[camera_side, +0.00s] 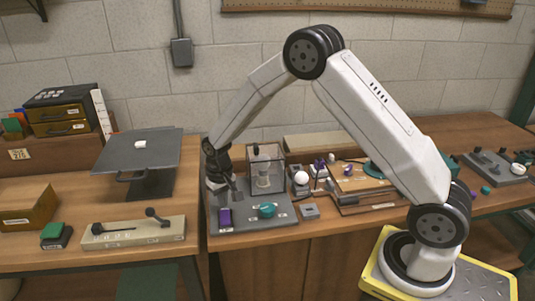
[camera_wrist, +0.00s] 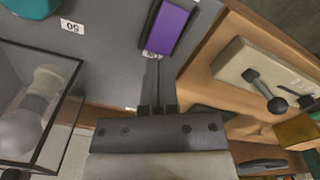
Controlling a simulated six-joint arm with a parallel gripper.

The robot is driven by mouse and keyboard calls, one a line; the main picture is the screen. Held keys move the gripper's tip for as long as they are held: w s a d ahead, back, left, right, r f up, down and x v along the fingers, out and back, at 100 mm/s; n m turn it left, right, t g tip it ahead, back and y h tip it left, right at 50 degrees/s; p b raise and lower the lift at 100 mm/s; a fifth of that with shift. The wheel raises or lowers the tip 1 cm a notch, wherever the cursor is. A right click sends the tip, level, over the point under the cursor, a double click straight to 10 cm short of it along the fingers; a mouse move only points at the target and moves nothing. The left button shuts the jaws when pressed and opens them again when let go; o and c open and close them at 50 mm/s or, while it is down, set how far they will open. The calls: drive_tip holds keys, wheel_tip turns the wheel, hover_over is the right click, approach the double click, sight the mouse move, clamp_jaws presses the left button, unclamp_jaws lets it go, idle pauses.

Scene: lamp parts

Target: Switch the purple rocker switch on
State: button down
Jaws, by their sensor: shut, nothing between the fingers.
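The purple rocker switch (camera_side: 225,217) sits in a dark housing at the front left of the grey board (camera_side: 283,223). In the wrist view its purple face (camera_wrist: 168,28) is at top centre, with a small white label at its near end. I cannot tell which way the rocker is tilted. My gripper (camera_side: 236,194) is shut and empty, pointing down over the board just behind the switch. In the wrist view the closed fingers (camera_wrist: 158,66) end close to the labelled end of the switch; whether they touch the board or housing is unclear.
On the same board are a teal knob (camera_side: 267,210) and a clear box (camera_side: 265,168) with a pale cylinder inside. A beige panel with dark levers (camera_side: 133,232) lies to the left, beyond a gap between the tables. A white ball (camera_side: 301,177) stands right of the box.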

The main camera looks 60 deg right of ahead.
sight(227, 214)
drive_tip(key=shift+f, duration=1.4)
idle(1.4)
drive_tip(key=shift+r, duration=3.55)
drive_tip(key=shift+s+r, duration=0.35)
drive_tip(key=shift+s, duration=0.15)
drive_tip(key=s+r+n+t, duration=0.1)
drive_tip(key=s+r, duration=0.1)
drive_tip(key=s, duration=0.7)
drive_tip(key=s+r+n+t, duration=0.1)
drive_tip(key=s+r+n, duration=0.1)
drive_tip(key=s, duration=0.8)
drive_tip(key=shift+a+r+t, duration=0.2)
drive_tip(key=shift+r+t, duration=0.05)
drive_tip(key=shift+t, duration=0.05)
